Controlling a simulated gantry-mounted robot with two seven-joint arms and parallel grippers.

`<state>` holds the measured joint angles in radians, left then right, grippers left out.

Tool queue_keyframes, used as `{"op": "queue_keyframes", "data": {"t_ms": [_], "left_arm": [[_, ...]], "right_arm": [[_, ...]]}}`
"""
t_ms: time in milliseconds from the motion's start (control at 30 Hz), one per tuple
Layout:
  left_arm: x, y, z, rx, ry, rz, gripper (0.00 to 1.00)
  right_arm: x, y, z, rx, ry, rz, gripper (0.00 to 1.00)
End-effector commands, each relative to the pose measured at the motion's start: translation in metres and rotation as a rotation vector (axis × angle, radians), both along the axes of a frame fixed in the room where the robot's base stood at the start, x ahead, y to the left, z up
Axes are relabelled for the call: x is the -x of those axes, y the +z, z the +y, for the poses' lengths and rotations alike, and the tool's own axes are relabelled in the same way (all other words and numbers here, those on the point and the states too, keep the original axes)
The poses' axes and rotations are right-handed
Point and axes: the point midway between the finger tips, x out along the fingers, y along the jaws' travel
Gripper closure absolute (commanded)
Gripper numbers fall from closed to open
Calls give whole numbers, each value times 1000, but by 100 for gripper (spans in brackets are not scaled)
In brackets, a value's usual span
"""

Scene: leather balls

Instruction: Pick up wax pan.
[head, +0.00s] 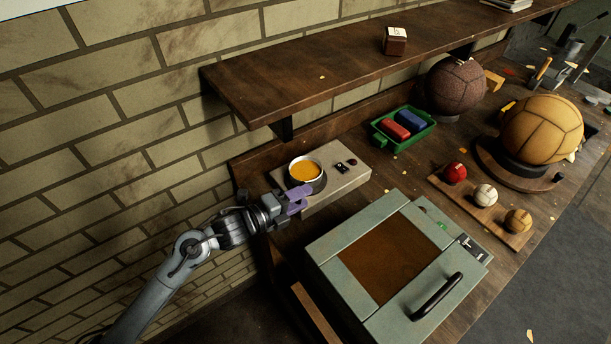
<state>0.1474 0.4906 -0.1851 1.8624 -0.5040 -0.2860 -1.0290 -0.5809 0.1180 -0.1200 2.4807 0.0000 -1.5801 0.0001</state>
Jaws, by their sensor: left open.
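The wax pan (306,171) is a small round metal pan filled with orange-yellow wax. It sits upright on a light grey heater box (340,181) with small controls, near the brick wall. My left gripper (296,199), with purple fingers, is just in front of the pan on its lower left side. Its fingers are open, and whether they touch the pan or its handle cannot be told. The pan's lower left edge is partly hidden by the gripper. My right gripper is not in view.
A dark wooden shelf (300,82) overhangs the back of the bench. A green tray (414,139) with red and blue blocks stands right of the heater. A large grey-green box (345,262) with a black handle fills the front. Leather balls (541,129) stand to the right.

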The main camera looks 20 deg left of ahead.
Motion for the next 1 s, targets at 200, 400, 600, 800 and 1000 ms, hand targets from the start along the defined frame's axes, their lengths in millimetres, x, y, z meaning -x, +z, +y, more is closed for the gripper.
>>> {"op": "queue_keyframes", "data": {"t_ms": [200,400,600,800,1000], "left_arm": [[0,0,0,-1,0,-1,58],[0,0,0,-1,0,-1,89],[0,0,0,-1,0,-1,100],[0,1,0,0,-1,-4,100],[0,6,0,-1,-1,-4,100]], "right_arm": [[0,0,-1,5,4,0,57],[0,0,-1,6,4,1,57],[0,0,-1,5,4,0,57],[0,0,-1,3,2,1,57],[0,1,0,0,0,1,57]]}}
